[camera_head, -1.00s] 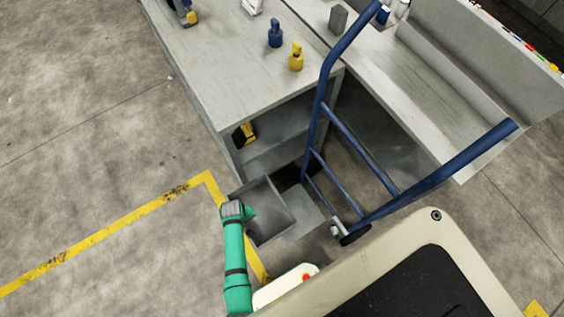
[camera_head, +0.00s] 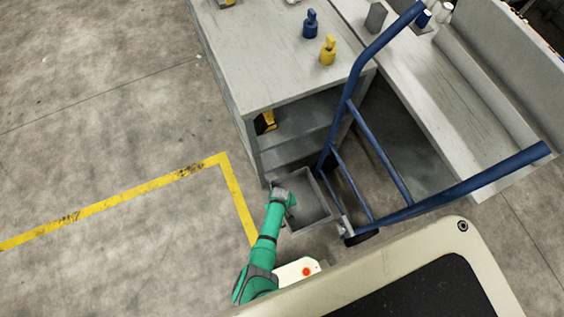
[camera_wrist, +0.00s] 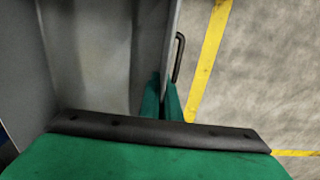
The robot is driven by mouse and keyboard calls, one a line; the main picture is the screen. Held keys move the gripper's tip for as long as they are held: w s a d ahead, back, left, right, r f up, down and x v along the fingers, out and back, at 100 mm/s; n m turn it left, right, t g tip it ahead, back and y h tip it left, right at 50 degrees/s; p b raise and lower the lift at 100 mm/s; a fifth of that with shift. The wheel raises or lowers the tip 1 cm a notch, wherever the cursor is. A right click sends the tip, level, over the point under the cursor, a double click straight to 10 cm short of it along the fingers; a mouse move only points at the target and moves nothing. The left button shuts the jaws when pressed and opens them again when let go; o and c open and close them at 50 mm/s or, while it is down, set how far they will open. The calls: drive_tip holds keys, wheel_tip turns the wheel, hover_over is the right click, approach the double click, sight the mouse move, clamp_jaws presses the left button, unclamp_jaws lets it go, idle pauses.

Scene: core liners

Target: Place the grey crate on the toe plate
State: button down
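The grey crate (camera_head: 308,208) is an open box at the foot of the blue hand truck (camera_head: 378,146). It appears over the toe plate, which it hides from the head camera. I cannot tell whether the crate rests on the plate or hangs above it. My gripper (camera_head: 284,196) is at the crate's left wall. In the wrist view, the green fingertips of my gripper (camera_wrist: 161,101) straddle the wall of the crate (camera_wrist: 90,55), pinching it. A dark handle (camera_wrist: 178,58) shows on the wall's outer side.
A grey workbench (camera_head: 282,70) stands behind the crate, with a blue bottle (camera_head: 311,24) and a yellow bottle (camera_head: 328,50) on top. A second bench (camera_head: 440,80) is to the right. A yellow floor line (camera_head: 120,200) crosses clear floor on the left.

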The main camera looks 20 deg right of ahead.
drive_tip(key=shift+s+d+f, duration=0.1)
drive_tip(key=shift+d+f, duration=0.1)
drive_tip(key=shift+d+f, duration=0.2)
drive_tip(key=shift+f, duration=0.05)
drive_tip(key=shift+w+a+f, duration=0.15)
drive_tip(key=shift+w+f, duration=0.25)
drive_tip(key=shift+w, duration=0.05)
drive_tip(key=shift+a+f, duration=0.1)
drive_tip(key=shift+f, duration=0.3)
drive_tip(key=shift+s+d+f, duration=0.2)
drive_tip(key=shift+s+f, duration=0.3)
drive_tip(key=shift+f, duration=0.15)
drive_tip(key=shift+f, duration=0.1)
drive_tip(key=c, duration=2)
unclamp_jaws()
